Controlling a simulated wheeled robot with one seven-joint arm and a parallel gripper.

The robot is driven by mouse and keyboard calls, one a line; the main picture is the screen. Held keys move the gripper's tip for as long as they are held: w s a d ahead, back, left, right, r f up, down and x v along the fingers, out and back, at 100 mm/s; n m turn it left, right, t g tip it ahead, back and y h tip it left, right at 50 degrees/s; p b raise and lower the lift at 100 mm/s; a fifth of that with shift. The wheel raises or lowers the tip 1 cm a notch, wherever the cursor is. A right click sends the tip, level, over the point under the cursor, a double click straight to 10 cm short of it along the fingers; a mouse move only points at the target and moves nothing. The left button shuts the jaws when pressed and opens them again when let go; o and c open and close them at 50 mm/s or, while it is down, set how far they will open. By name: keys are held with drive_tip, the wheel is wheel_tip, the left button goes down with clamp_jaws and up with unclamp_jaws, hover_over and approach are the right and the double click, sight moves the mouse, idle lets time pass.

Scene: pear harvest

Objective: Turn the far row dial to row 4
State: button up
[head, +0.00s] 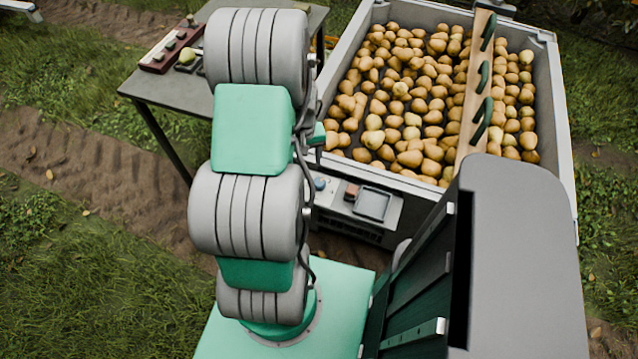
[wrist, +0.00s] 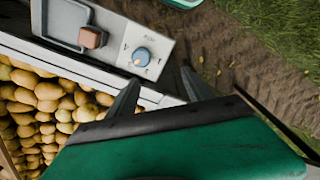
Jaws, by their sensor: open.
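A round blue dial (wrist: 141,57) with a pale pointer mark sits on a grey control panel (wrist: 165,30) in the wrist view. Small marks ring it, too small to read, so I cannot tell its row setting. It also shows in the head view (head: 320,184), at the left end of the panel on the pear bin's near side. It is the only dial I make out; I cannot tell whether it is the far one. My gripper (wrist: 160,77) is open, its two dark fingertips apart, with the dial just beyond them. The arm mostly hides the gripper in the head view.
A reddish-brown block (wrist: 92,37) and a grey tray (head: 372,203) are beside the dial. The bin (head: 563,110) holds many pears and a wooden board (head: 474,75) with green hooks. A table (head: 145,90) stands at the upper left. Grass and dirt surround everything.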

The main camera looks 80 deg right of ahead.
hover_over(319, 182)
wheel_tip(319, 182, down, 3)
drive_tip(key=shift+s+d+f+m, duration=0.1)
drive_tip(key=shift+m, duration=0.3)
wheel_tip(319, 182, down, 7)
drive_tip(key=shift+f, duration=0.15)
clamp_jaws()
